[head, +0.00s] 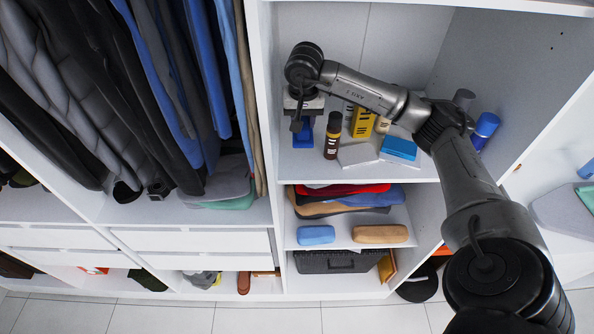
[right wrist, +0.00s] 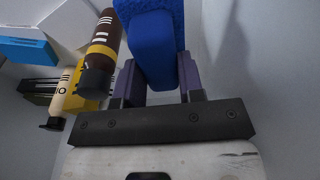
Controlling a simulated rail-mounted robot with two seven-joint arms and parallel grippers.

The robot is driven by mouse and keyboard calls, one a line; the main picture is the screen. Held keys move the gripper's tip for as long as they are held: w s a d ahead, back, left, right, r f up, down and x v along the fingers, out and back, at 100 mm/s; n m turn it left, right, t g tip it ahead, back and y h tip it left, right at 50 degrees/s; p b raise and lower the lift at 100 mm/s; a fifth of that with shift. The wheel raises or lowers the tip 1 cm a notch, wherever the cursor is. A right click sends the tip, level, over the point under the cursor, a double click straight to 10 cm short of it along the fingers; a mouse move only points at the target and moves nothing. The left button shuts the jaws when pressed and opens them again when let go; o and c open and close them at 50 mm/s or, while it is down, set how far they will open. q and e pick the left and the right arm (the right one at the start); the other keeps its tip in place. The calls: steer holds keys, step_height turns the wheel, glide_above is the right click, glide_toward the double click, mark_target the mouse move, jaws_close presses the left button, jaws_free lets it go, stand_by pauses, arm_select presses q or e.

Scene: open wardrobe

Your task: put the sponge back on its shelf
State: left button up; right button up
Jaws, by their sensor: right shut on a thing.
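My right gripper (head: 303,117) reaches into the upper shelf compartment at its left side, fingers pointing down. It is shut on a blue sponge (head: 303,139). In the right wrist view the sponge (right wrist: 152,48) sits between the two purple fingers, with a rough blue surface at its far end. The sponge is at the left of the white shelf (head: 312,170), beside a brown bottle (head: 332,140). I cannot tell whether the sponge touches the shelf board. My left gripper is not in view.
A yellow box (head: 361,121), white boxes (head: 357,155) and a blue-topped box (head: 398,147) stand right of the brown bottle. A blue can (head: 485,124) is farther right. Below lie folded clothes (head: 345,196), a blue case (head: 316,234) and a tan case (head: 380,234). Clothes hang left.

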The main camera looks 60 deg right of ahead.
steer(key=shift+f, duration=0.95)
step_height(320, 180, down, 5)
steer(key=shift+f+p, duration=0.2)
steer(key=shift+p, duration=0.15)
steer(key=shift+f+p, duration=0.45)
steer(key=shift+f, duration=1.55)
steer(key=o, duration=1)
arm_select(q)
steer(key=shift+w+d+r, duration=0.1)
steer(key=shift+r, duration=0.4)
arm_select(e)
steer(key=shift+r, duration=0.25)
arm_select(q)
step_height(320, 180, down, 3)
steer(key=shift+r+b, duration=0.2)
steer(key=shift+b, duration=1.05)
arm_select(e)
steer(key=r, duration=0.3)
steer(key=a+r, duration=0.1)
steer(key=r, duration=0.3)
steer(key=s+r, duration=0.1)
steer(key=r, duration=0.3)
steer(key=shift+a+r, duration=0.2)
steer(key=shift+a, duration=0.15)
